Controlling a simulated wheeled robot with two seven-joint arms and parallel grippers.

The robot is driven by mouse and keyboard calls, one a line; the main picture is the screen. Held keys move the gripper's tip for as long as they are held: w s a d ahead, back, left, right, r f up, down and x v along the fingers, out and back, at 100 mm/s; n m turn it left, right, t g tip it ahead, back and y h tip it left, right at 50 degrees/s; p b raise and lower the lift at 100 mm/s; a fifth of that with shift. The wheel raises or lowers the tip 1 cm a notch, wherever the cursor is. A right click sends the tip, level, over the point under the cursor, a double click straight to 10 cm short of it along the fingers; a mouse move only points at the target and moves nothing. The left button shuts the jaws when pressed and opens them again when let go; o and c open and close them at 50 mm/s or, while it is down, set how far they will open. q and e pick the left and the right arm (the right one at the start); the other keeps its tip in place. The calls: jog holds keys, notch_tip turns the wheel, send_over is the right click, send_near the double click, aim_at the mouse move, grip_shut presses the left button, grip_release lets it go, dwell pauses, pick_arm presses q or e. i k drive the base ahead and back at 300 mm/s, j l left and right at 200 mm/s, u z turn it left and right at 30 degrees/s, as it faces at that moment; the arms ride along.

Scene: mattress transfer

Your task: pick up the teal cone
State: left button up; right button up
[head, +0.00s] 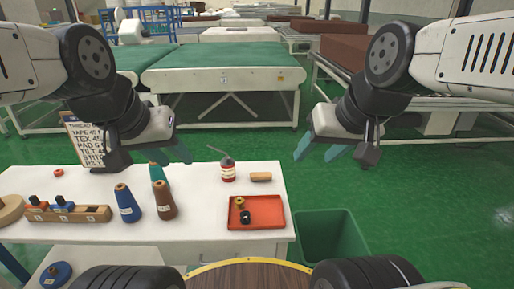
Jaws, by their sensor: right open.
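The teal cone (157,174) stands upright on the white table, just behind the blue and brown cones. Its top is close below my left gripper in the picture. My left gripper (171,156) hangs above the table's back part, its two teal fingers apart with nothing seen between them. Whether a finger touches the cone cannot be told. My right gripper (319,154) is open and empty, in the air beyond the table's right edge.
A blue cone (127,205) and a brown cone (165,200) stand close in front.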

aim_at(156, 172)
jog(key=i+j, duration=0.15)
jog(key=j, duration=0.25)
jog(key=i+j, duration=0.1)
jog(key=j, duration=0.3)
jog(key=i+j, duration=0.15)
jog(key=j, duration=0.25)
